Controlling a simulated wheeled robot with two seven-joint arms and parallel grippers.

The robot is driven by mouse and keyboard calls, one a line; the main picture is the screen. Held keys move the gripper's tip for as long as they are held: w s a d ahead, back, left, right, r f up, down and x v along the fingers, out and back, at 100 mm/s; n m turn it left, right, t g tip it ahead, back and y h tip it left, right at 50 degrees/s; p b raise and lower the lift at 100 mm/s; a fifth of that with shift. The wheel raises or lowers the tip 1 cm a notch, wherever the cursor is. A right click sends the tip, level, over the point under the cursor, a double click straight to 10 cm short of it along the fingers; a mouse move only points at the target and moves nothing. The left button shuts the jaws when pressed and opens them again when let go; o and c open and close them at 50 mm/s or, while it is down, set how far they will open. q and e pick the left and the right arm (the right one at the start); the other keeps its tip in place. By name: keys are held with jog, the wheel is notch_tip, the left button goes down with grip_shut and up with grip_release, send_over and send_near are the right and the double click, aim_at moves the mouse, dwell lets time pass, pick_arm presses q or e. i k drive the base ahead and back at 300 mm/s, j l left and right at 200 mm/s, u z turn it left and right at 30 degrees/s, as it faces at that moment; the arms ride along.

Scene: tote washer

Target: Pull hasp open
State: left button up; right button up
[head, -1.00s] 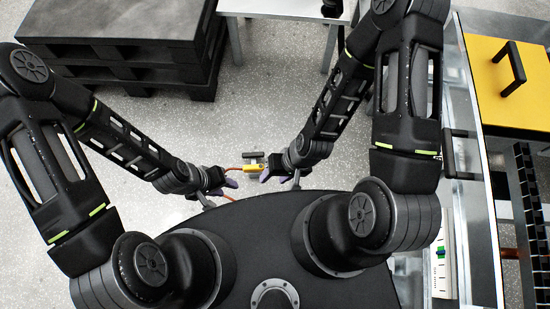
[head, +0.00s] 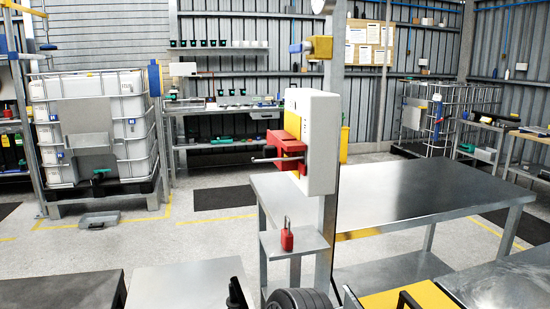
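A white box (head: 322,130) with a yellow part on its left side is mounted on a grey post in the middle of the head view. A red block-like fitting (head: 287,146) projects from its left side, and a thin grey rod (head: 268,160) sticks out of it to the left. I cannot tell which part is the hasp or whether it is open. A red padlock (head: 287,238) stands on a small metal shelf (head: 297,245) on the post below the box. Neither of my grippers is in view; only dark arm parts show at the bottom edge.
A steel table (head: 400,200) stands right behind the post. A yellow lid (head: 415,296) with a black handle is at the bottom right. A white caged tank (head: 95,130) stands at the back left. The floor left of the post is mostly clear.

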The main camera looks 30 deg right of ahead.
aim_at(277, 140)
jog(key=i+j, duration=0.25)
jog(key=i, duration=0.2)
jog(key=z, duration=2.25)
